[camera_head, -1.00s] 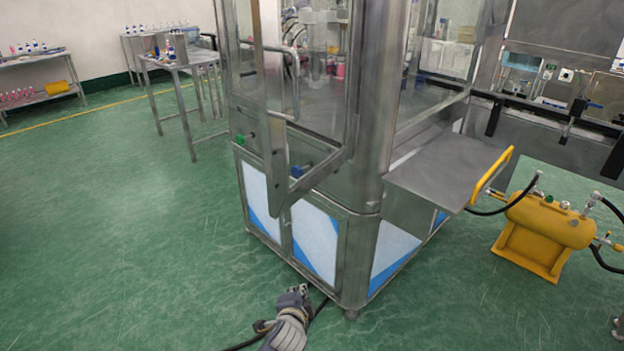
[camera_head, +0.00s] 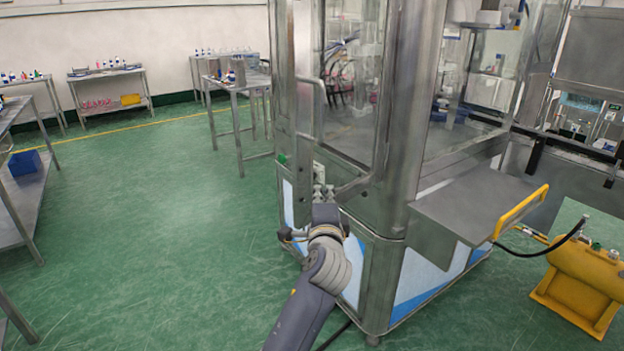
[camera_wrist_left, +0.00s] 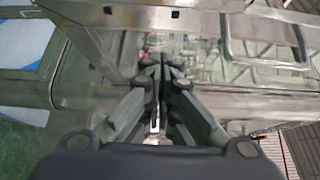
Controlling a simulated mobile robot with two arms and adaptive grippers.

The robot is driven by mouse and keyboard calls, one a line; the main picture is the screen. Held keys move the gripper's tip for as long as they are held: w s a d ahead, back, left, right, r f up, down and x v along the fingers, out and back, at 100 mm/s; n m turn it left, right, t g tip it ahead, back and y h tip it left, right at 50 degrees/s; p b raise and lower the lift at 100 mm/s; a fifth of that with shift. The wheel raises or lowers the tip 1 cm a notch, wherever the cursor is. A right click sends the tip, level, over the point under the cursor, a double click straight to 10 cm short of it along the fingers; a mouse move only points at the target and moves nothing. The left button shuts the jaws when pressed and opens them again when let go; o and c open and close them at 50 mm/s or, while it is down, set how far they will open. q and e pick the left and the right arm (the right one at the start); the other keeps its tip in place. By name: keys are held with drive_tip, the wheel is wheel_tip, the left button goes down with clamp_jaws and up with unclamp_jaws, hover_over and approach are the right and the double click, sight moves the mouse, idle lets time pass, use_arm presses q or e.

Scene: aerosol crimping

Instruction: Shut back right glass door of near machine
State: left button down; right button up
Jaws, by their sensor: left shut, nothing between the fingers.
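The near machine (camera_head: 398,150) is a tall steel cabinet with glass sides. Its framed glass door on the front left, with an upright bar handle (camera_head: 312,112), stands at an angle to the cabinet. How far it is open is hard to tell, as my arm covers its lower corner. My left gripper (camera_head: 323,192) is shut and empty, pointing at the machine low in front of this door. In the left wrist view, my shut fingers (camera_wrist_left: 158,98) point at a glazed steel frame, with a curved handle (camera_wrist_left: 265,62) on the right. My right gripper is out of view.
A steel shelf (camera_head: 470,205) with a yellow handle juts from the machine's right side. A yellow tank (camera_head: 585,280) with hoses stands at the right. Steel tables (camera_head: 240,88) stand at the back left. The green floor (camera_head: 140,220) at the left is clear.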

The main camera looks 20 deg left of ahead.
sight(312, 170)
use_arm(q)
drive_tip(key=w+a+p, duration=0.1)
drive_tip(key=w+a, duration=0.1)
drive_tip(key=w+a+p, duration=0.1)
drive_tip(key=w+a, duration=0.1)
drive_tip(key=w, duration=0.1)
drive_tip(key=shift+w+a, duration=0.2)
drive_tip(key=shift+a, duration=0.15)
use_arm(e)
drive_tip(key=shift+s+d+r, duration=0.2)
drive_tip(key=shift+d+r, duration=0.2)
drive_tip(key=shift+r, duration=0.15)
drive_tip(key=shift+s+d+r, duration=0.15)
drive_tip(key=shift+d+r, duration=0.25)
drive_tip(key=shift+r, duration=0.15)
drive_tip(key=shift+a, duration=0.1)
